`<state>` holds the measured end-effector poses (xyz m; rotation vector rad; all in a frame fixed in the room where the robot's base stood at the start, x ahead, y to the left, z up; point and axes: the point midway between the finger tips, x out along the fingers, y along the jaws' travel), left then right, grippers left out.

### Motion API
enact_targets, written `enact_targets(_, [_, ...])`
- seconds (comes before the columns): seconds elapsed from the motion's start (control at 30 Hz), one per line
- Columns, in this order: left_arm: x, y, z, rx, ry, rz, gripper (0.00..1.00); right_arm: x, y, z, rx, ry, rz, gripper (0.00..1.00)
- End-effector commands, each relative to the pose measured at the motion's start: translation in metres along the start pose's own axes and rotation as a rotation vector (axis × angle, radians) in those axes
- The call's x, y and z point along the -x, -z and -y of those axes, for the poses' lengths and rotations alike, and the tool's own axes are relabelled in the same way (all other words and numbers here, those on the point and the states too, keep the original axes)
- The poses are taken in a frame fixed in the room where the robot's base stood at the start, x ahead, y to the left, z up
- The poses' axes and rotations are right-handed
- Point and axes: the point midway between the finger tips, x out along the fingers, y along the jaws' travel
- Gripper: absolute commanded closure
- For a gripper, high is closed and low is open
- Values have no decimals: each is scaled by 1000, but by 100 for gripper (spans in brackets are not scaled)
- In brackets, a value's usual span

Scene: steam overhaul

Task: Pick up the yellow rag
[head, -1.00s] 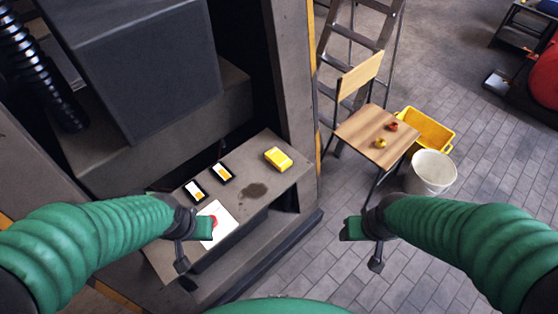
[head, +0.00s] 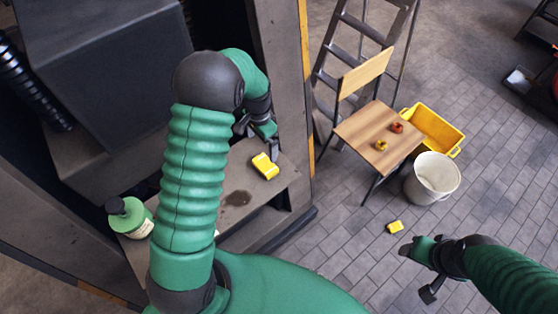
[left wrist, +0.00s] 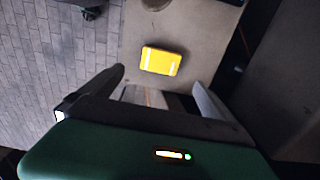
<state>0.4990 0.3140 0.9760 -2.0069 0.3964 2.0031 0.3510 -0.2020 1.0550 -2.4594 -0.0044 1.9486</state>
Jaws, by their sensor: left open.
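The yellow rag (head: 265,166) is a folded, block-like piece with pale stripes, lying on the grey ledge (head: 270,195) near its far end. It also shows in the left wrist view (left wrist: 161,61), flat on the ledge just beyond the fingertips. My left gripper (head: 274,150) is over the ledge at the rag's far side, pointing down. In the left wrist view its fingers (left wrist: 160,80) are spread with nothing between them, and the rag is clear of them. My right gripper (head: 408,249) hangs over the floor at the lower right; its finger gap is not clear.
A green bottle (head: 130,218) stands at the ledge's left end. A dark stain (head: 237,198) marks the ledge. My left arm hides the ledge's middle.

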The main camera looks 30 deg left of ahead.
Motion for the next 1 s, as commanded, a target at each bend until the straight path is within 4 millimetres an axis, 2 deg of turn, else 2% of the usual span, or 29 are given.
enact_targets(0.1, [-33, 2, -2, 1, -4, 8, 0, 5, 1, 0, 1, 0, 0, 41])
enact_targets(0.3, [-78, 6, -3, -1, 0, 7, 0, 10, 3, 0, 1, 0, 0, 41])
enact_targets(0.47, [-93, 6, -4, -1, 3, 5, 0, 13, 3, 0, 0, 0, 0, 41])
enact_targets(0.6, [-115, 11, -2, 0, 1, 5, 0, 24, 6, 0, 0, 0, -1, 41])
enact_targets(0.73, [-137, 12, -1, 0, 1, 5, 0, 26, 6, 0, 0, 0, 0, 41])
enact_targets(0.97, [-142, 13, -1, 0, 2, 3, 0, 25, 6, 0, 0, 0, 0, 41])
enact_targets(1.0, [-142, 13, -1, 0, 2, 2, 4, 25, 6, 0, 0, 0, 0, 41])
